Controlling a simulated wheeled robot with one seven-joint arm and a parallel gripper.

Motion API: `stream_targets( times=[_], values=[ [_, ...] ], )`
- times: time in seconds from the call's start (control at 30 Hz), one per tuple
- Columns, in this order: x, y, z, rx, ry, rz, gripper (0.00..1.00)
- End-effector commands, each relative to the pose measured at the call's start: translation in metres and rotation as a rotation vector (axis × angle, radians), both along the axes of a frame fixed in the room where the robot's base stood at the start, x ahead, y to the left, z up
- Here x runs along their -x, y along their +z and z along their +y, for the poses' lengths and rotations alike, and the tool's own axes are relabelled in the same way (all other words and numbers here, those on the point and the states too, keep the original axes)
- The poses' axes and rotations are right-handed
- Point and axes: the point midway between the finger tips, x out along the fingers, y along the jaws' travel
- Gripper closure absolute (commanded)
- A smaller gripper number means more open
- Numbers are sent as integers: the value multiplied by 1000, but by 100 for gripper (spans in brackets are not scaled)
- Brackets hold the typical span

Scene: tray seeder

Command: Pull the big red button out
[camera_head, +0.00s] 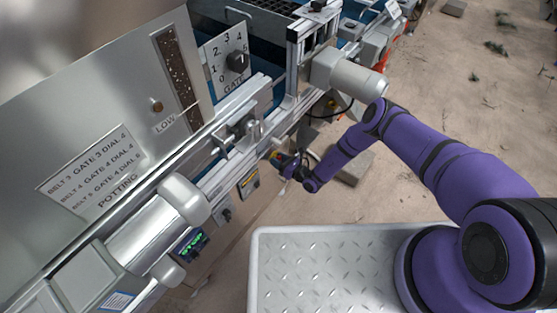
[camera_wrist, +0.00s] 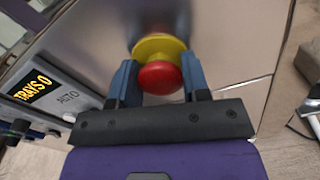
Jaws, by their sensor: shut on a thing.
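The big red button (camera_wrist: 160,78) shows in the wrist view, with a yellow collar (camera_wrist: 158,46) behind it on a grey metal panel. My gripper (camera_wrist: 160,80) has its two blue fingers on either side of the red button and is shut on it. In the head view my purple arm reaches down to the side of the machine, and my gripper (camera_head: 283,160) is small there beside the metal frame. The button is hard to make out in that view. I cannot tell how far the button stands out from its collar.
The machine's rails and a gate dial (camera_head: 237,62) stand above my gripper. A ridged metal platform (camera_head: 330,265) lies at the front. Sandy floor is open at right.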

Motion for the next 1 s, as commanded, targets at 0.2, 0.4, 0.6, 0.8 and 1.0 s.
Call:
stream_targets(
  times=[0.2,0.4,0.6,0.8,1.0],
  values=[
    [4,0,-6,-1,-2,1,100],
    [8,0,-10,-1,0,-1,100],
    [8,0,-10,0,0,0,53],
    [8,0,-10,0,0,0,32],
    [9,0,-11,0,0,0,32]
  ],
)
